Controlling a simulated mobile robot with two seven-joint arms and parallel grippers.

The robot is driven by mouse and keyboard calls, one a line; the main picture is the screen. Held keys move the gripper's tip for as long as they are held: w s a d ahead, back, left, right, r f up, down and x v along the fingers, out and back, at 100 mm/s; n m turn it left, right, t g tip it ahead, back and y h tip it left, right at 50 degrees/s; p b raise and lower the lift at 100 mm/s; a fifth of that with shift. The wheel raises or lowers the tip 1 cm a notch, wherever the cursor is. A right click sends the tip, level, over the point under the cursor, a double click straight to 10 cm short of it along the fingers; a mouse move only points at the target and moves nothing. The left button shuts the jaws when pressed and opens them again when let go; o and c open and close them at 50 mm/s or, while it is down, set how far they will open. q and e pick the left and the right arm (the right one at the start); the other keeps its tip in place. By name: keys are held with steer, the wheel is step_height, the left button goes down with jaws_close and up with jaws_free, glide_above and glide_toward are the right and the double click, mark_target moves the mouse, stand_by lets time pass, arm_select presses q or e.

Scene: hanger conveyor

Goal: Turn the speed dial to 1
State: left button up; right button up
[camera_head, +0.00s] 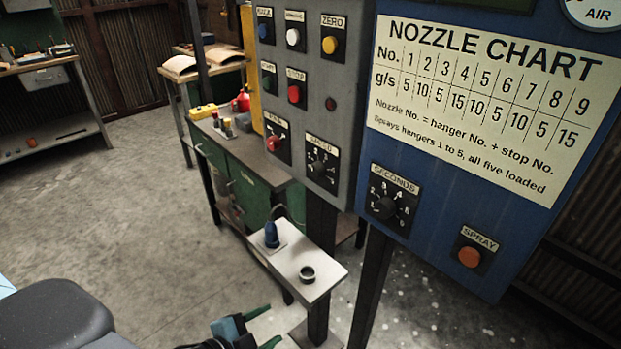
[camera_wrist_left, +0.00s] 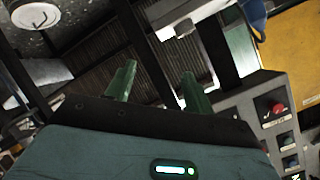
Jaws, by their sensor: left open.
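The speed dial (camera_head: 316,168) is a black knob with a scale around it, under a "SPEED" label at the lower right of the grey control panel (camera_head: 343,65). Its pointer is too small to read. My left gripper (camera_head: 264,327) is at the bottom of the head view, open and empty, well below the dial and apart from it. Its two green fingers (camera_wrist_left: 158,72) stand apart in the left wrist view. That view shows a grey panel with a red knob (camera_wrist_left: 276,108) at the right; I cannot make out the speed dial there. My right gripper is not in view.
A red selector (camera_head: 275,144) sits left of the dial, with several buttons above. The blue nozzle panel (camera_head: 455,225) with a seconds dial (camera_head: 387,207) and an orange spray button (camera_head: 469,257) stands close right. A small shelf (camera_head: 315,262) with a blue-handled item (camera_head: 271,235) lies below.

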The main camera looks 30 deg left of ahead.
arm_select(q)
steer(key=w+a+r+m+t+h+b, duration=0.1)
steer(key=w+a+r+m+t, duration=0.1)
steer(key=w+r+m, duration=0.4)
steer(key=m+t+h+b, duration=0.1)
steer(key=m+h+b, duration=0.25)
steer(key=m, duration=0.85)
glide_toward(313, 172)
steer(key=shift+w+d+f, duration=0.1)
steer(key=shift+w+f, duration=0.05)
steer(key=shift+w, duration=0.05)
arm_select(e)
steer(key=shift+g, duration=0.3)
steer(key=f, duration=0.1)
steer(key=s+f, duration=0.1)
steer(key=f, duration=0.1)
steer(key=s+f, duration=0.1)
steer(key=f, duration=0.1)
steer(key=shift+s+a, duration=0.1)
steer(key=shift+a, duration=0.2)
arm_select(q)
steer(key=shift+w, duration=0.15)
